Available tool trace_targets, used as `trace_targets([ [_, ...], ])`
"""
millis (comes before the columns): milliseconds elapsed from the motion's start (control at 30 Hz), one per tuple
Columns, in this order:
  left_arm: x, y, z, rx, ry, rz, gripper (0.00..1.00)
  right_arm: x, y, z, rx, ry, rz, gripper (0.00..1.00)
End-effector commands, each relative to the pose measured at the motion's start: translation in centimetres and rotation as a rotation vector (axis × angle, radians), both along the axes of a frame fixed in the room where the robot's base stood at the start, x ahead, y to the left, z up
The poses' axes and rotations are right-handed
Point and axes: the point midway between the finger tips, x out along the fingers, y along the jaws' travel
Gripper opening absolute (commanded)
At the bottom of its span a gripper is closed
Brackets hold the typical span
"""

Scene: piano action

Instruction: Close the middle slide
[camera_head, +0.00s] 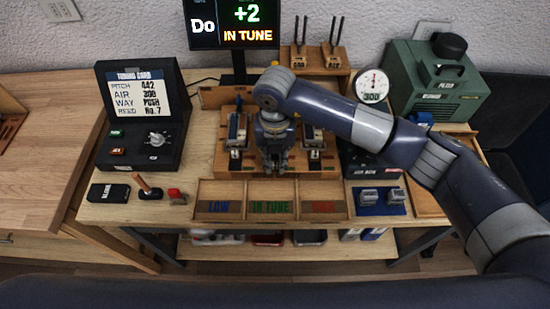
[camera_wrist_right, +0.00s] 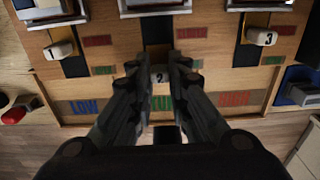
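The middle slide's white tab marked 2 (camera_wrist_right: 160,77) shows between my right gripper's fingers in the right wrist view. It sits nearer the board's front than tabs 1 (camera_wrist_right: 58,50) and 3 (camera_wrist_right: 262,36), with bare dark track (camera_wrist_right: 157,32) behind it. My right gripper (camera_wrist_right: 154,66) has its two fingers apart, one on each side of the tab. I cannot tell whether they touch it. In the head view my right gripper (camera_head: 275,167) points down over the middle of the wooden board (camera_head: 235,168) and hides the middle slide. My left gripper is not in view.
A wooden tray (camera_head: 270,187) with three labelled compartments lies in front of the board. A dark tuning card box (camera_head: 145,110) stands left, a green machine (camera_head: 430,80) back right. A display (camera_head: 235,22) stands behind. A blue mat (camera_head: 380,203) lies front right.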

Motion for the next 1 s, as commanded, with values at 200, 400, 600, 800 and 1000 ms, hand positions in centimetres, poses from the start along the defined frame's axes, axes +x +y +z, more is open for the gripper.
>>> trace_targets([
  [200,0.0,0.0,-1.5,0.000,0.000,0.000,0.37,1.4,0.0,-0.4,-0.001,-0.002,-0.001,0.00],
  [400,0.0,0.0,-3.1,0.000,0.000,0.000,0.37,3.6,0.0,-0.3,-0.001,-0.002,-0.002,0.00],
  [600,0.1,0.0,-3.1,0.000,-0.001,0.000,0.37,4.0,0.0,0.1,0.001,-0.002,-0.001,0.00],
  [800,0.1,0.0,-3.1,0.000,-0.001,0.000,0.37,4.1,0.0,0.2,0.001,-0.005,-0.002,0.21],
  [1000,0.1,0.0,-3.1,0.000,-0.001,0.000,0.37,4.0,0.0,0.1,0.000,-0.003,-0.001,0.37],
])
